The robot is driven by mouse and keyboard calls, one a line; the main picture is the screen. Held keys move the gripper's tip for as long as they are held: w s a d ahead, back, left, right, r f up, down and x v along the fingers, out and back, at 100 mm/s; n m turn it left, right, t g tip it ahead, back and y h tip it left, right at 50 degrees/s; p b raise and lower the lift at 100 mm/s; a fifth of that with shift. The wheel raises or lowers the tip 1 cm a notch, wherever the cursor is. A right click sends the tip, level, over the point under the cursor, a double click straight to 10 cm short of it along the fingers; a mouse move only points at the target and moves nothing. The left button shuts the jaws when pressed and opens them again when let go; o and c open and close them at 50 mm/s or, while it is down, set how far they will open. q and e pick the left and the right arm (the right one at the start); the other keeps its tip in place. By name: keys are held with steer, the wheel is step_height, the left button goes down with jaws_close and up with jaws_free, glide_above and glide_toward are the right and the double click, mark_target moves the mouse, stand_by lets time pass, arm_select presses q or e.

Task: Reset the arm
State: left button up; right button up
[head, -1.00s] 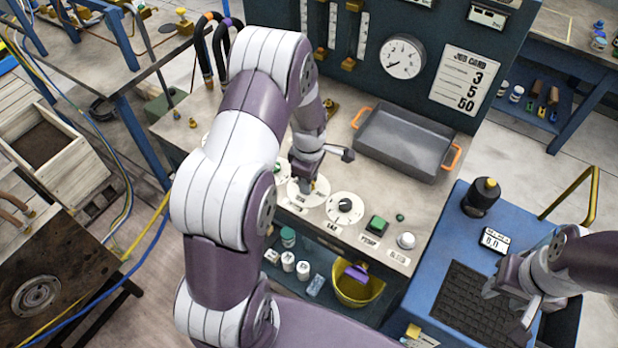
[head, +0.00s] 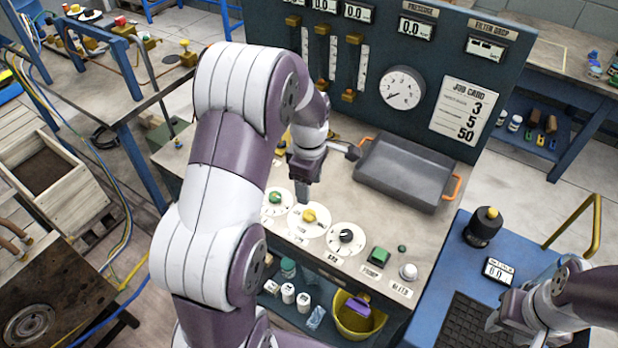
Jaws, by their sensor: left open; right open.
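My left arm reaches over the workbench from the left. My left gripper (head: 304,192) points down, open and empty, just above and behind the dial with the yellow knob (head: 309,216). It looks apart from the knob, though the arm hides part of the gap. My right gripper (head: 508,328) is open and empty over the black ribbed mat (head: 468,322) on the blue cart at the lower right.
A green knob (head: 275,197), a black knob (head: 346,236), a green pump button (head: 379,256) and a white button (head: 408,272) line the bench front. A grey tray (head: 405,175) with orange handles stands behind them. The gauge panel (head: 385,45) rises at the back.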

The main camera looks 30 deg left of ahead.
arm_select(q)
steer(key=shift+r, duration=1.4)
